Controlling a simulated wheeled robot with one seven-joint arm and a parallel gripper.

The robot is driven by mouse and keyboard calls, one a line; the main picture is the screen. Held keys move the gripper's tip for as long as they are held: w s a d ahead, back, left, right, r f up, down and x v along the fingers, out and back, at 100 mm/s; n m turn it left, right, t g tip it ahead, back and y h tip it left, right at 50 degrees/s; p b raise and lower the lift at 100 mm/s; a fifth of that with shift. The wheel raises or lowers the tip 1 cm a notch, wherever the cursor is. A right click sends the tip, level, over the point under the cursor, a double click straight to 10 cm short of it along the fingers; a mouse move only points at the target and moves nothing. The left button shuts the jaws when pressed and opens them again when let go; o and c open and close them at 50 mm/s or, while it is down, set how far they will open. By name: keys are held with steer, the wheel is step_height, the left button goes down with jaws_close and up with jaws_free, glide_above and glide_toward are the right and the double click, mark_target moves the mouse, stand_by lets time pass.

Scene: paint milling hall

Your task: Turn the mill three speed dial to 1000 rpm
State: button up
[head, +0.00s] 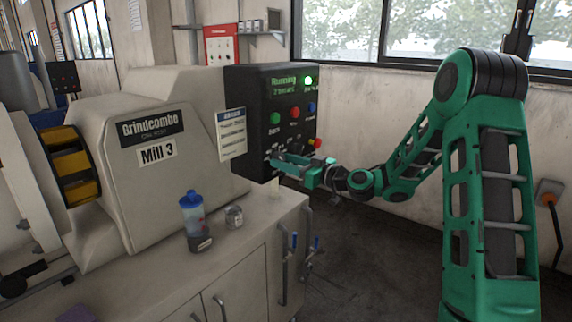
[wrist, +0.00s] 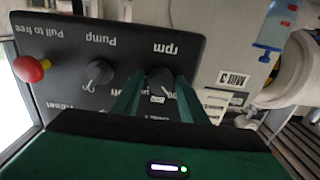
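The Mill 3 control panel (head: 270,95) is a black box with a green display reading "Running" and a lit green lamp. The dark rpm dial (wrist: 161,80) shows upside down in the wrist view, under the "rpm" label; its pointer setting is not readable. My gripper (head: 277,161) is at the panel's lower part. In the wrist view, its two green fingers (wrist: 160,88) stand on either side of the rpm dial, with a gap between them. Whether they touch the dial cannot be told. In the head view the dial is not clear behind my gripper.
The Pump knob (wrist: 98,73) sits beside the rpm dial, and a red stop button (wrist: 31,69) is farther left. The cream mill (head: 160,185) and its cabinet stand left of my arm.

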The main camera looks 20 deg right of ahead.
steer(key=c, duration=0.6)
steer(key=shift+d+m, duration=0.1)
steer(key=shift+m, duration=0.2)
steer(key=m, duration=0.3)
steer(key=shift+m, duration=0.3)
steer(key=m, duration=0.3)
steer(key=shift+m, duration=0.3)
steer(key=m, duration=0.5)
steer(key=shift+m, duration=2.5)
